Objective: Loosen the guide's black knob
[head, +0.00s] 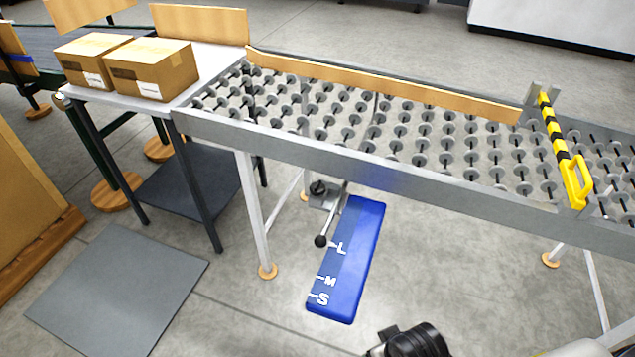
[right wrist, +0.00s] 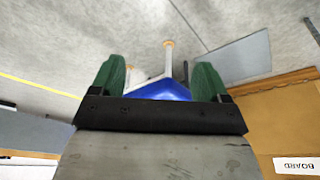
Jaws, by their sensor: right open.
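The black knob (head: 318,187) sits on a small grey bracket under the near rail of the skate-wheel conveyor. A lever with a black ball end (head: 321,240) angles down beside it. Below is a blue scale plate (head: 345,265) marked L, M and S. The long wooden guide (head: 385,85) runs along the conveyor's far side. My right gripper (right wrist: 158,72) shows two green fingers set wide apart with nothing between them. The blue plate (right wrist: 162,90) appears beyond them, partly hidden by the gripper body. The knob cannot be made out in the right wrist view. My left gripper is not in view.
The conveyor's near rail (head: 400,178) and white leg (head: 253,215) stand close to the knob. A yellow-black striped bar (head: 553,130) crosses the conveyor at right. Two cartons (head: 150,68) rest on a side table. A grey mat (head: 118,290) lies on open floor.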

